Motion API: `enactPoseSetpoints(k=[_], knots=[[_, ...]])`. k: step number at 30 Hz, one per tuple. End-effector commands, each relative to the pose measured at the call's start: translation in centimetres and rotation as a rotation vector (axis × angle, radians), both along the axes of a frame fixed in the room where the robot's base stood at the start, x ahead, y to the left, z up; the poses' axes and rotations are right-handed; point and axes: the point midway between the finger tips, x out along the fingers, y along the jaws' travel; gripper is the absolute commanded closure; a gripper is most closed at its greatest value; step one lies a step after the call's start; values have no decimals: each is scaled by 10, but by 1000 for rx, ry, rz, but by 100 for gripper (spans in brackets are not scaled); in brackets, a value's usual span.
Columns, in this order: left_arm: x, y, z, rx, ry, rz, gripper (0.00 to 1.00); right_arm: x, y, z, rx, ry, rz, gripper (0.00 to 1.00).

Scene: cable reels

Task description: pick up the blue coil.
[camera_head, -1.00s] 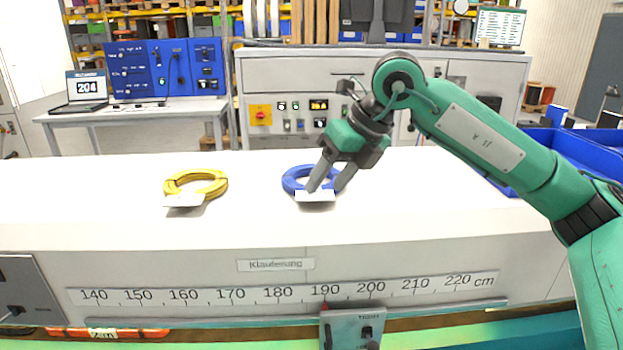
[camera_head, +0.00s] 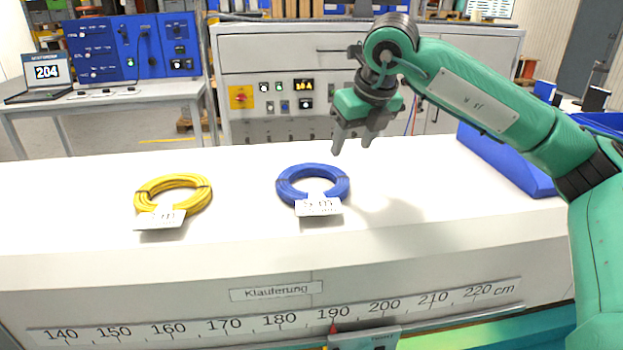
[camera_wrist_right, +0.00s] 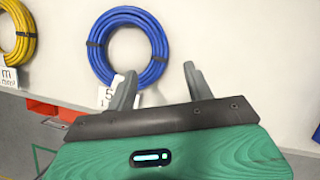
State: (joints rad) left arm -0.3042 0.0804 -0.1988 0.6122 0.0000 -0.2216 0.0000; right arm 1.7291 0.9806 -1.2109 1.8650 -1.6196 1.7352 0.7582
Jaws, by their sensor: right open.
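The blue coil (camera_head: 313,168) lies flat on the white worktop with a white tag (camera_head: 319,207) at its front. My right gripper (camera_head: 351,148) is open and empty, up and to the right of the coil in the head view, apart from it. In the right wrist view the blue coil (camera_wrist_right: 160,45) lies beyond the fingers of the open right gripper (camera_wrist_right: 158,78), and the left finger covers part of its tag. My left gripper is not in view.
A yellow coil (camera_head: 207,195) with a white tag lies left of the blue one; it also shows in the right wrist view (camera_wrist_right: 25,30). The worktop between the coils is clear.

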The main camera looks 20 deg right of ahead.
Motion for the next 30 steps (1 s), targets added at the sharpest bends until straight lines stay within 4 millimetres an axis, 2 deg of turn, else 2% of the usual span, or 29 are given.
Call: enactPoseSetpoints(k=[2, 5, 10, 13, 16, 22, 29, 30], knots=[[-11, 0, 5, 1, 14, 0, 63, 5, 1, -13, -2, 3, 1, 48], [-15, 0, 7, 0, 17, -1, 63, 10, 2, -25, -1, 2, 1, 48], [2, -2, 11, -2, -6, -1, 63, 14, 2, -35, -1, 1, 2, 48], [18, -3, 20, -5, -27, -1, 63, 18, 2, -43, -1, 3, 1, 48], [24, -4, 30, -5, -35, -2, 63, 24, 2, -57, -1, 3, 1, 48], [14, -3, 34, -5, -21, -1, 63, 32, 4, -79, 0, 1, 1, 48], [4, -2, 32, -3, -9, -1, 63, 33, 4, -82, 0, 0, 2, 48], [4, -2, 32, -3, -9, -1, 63, 33, 4, -82, 0, 0, 2, 53]])
